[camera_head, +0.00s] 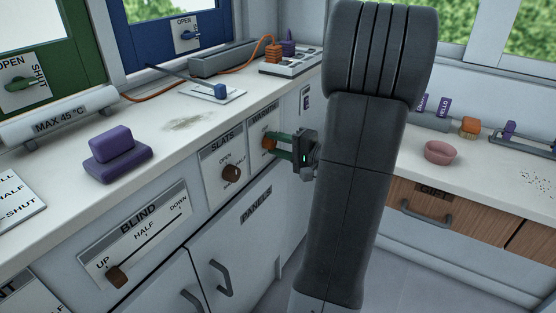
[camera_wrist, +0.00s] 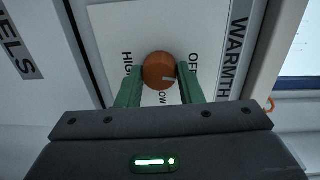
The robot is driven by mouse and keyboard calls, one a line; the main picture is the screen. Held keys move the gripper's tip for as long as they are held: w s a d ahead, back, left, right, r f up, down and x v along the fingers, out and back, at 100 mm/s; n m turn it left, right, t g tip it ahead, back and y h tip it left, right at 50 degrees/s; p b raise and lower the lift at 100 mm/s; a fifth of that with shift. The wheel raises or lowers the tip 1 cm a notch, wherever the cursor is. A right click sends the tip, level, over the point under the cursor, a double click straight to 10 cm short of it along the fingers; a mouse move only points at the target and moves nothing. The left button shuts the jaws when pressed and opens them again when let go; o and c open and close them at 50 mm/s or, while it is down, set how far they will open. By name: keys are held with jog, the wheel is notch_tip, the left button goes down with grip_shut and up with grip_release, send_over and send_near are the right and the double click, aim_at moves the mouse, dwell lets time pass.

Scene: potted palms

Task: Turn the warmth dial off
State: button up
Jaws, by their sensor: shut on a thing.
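The warmth dial (camera_head: 267,143) is an orange-brown round knob on a white plate marked WARMTH, on the cabinet front. In the wrist view the dial (camera_wrist: 157,70) shows a pale pointer mark directed right and slightly down, towards the OFF side. HIGH is printed at its left, OFF at its right, and a partly hidden LOW below it. My gripper (camera_head: 277,146) reaches the dial from the right, its green fingers shut on the knob. In the wrist view my gripper (camera_wrist: 160,80) has one finger on each side of it.
Left of the dial is the SLATS knob (camera_head: 231,173), and further left the BLIND slider (camera_head: 117,277). The counter above holds a purple block (camera_head: 117,155) and a blue-knobbed lever (camera_head: 221,91). A pink bowl (camera_head: 440,152) stands on the right counter.

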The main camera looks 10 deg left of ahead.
jog(key=shift+f+n+b, duration=0.15)
jog(key=shift+n+b, duration=0.75)
jog(key=shift+b, duration=0.5)
jog(key=o, duration=1)
jog(key=p+v, duration=0.2)
jog(key=v, duration=1.2)
jog(key=shift+s+a, duration=0.1)
jog(key=shift+s, duration=0.05)
jog(key=b+x, duration=0.2)
jog(key=x, duration=1.2)
